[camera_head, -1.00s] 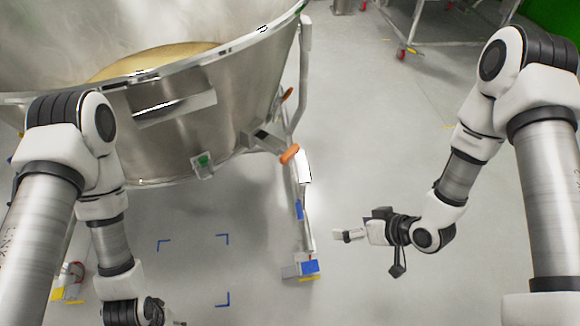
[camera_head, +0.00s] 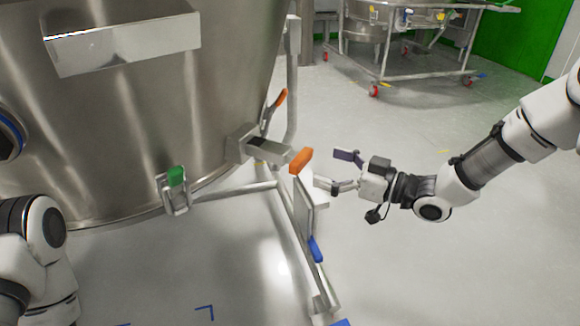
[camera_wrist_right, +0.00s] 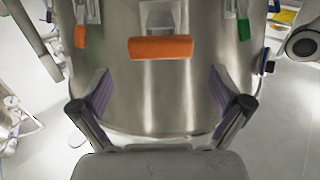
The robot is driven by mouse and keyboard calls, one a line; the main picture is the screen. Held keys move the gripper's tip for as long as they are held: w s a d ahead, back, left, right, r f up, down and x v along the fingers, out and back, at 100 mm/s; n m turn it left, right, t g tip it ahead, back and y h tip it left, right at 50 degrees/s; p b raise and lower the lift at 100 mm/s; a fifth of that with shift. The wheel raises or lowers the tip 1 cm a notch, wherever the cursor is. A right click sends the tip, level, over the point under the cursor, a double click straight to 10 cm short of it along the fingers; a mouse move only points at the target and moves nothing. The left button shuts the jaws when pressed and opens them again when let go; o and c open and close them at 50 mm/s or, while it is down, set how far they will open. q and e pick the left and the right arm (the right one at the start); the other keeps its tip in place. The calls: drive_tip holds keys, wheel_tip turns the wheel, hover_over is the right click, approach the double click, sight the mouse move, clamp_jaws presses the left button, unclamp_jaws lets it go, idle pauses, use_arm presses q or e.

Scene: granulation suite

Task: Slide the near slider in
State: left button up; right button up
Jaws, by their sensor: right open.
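The large steel vessel (camera_head: 130,130) fills the left of the head view. A metal slider with an orange grip (camera_head: 301,160) sticks out from its side on a bracket. My right gripper (camera_head: 331,170) is open and empty just right of that grip, its fingers pointing at it. In the right wrist view the orange grip (camera_wrist_right: 160,47) lies crosswise ahead of my open fingers (camera_wrist_right: 160,85), apart from them. A second orange handle (camera_head: 273,110) sits farther back; it also shows at the left in the wrist view (camera_wrist_right: 80,37). My left gripper is out of view.
A green-handled latch (camera_head: 176,178) is on the vessel's lower rim. A frame leg with a blue lever (camera_head: 315,248) stands below the orange grip. A wheeled metal frame (camera_head: 430,75) stands behind. The floor at right is clear.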

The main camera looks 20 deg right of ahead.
sight(306, 163)
drive_tip(key=x, duration=0.1)
drive_tip(key=b+x, duration=0.1)
drive_tip(key=x, duration=0.1)
drive_tip(key=b+x, duration=0.1)
drive_tip(key=x, duration=0.1)
drive_tip(key=shift+a+f, duration=0.1)
drive_tip(key=shift+f, duration=0.3)
drive_tip(key=shift+w+a+r, duration=0.2)
drive_tip(key=shift+w+a, duration=0.15)
drive_tip(key=shift+w, duration=0.05)
use_arm(q)
wheel_tip(306, 163, down, 3)
drive_tip(key=shift+w+f, duration=0.1)
drive_tip(key=shift+f, duration=0.05)
use_arm(e)
drive_tip(key=c, duration=1.5)
drive_tip(key=shift+w+a+r, duration=0.1)
drive_tip(key=shift+w+a, duration=0.15)
drive_tip(key=shift+c, duration=0.2)
drive_tip(key=p+x, duration=0.3)
drive_tip(key=x, duration=0.4)
drive_tip(key=shift+w+a, duration=0.15)
use_arm(q)
wheel_tip(306, 163, up, 3)
drive_tip(key=shift+r, duration=0.1)
